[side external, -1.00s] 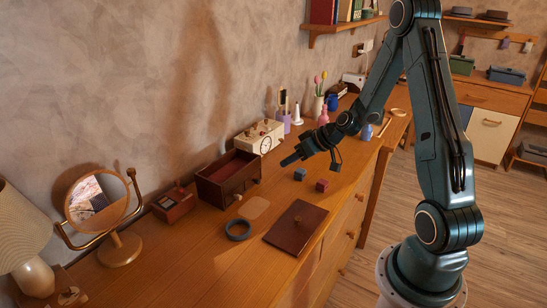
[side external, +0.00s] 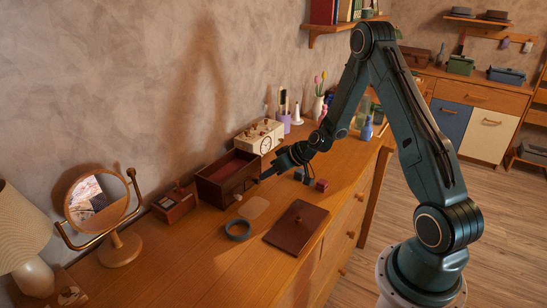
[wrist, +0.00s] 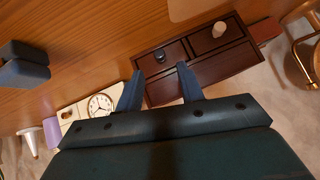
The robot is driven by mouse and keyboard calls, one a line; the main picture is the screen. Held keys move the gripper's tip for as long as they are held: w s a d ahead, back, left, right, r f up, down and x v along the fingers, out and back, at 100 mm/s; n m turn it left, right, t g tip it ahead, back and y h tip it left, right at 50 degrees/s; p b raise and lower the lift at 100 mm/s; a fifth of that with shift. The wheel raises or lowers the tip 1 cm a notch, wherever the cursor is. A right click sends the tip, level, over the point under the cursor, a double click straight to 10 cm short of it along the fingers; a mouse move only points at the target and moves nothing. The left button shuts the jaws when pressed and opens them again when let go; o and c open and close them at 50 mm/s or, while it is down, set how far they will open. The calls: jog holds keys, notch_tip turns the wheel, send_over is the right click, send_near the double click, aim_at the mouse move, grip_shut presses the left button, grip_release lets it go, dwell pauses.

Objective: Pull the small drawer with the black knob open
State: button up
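The dark reddish-brown box (side external: 222,184) stands against the wall, its top open in the side view. In the wrist view its front (wrist: 190,50) carries two small drawers side by side. The small drawer with the black knob (wrist: 160,57) is on the left there and looks shut; the other has a cream knob (wrist: 219,28). My gripper (wrist: 160,69) is open and empty, its two fingertips apart on either side of the black knob's line, close to the box front. In the side view my gripper (side external: 266,174) is at the box's right end and hides the black knob.
A clock box (side external: 260,136) stands just behind.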

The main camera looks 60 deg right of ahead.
jog(key=shift+x, duration=2.15)
grip_shut()
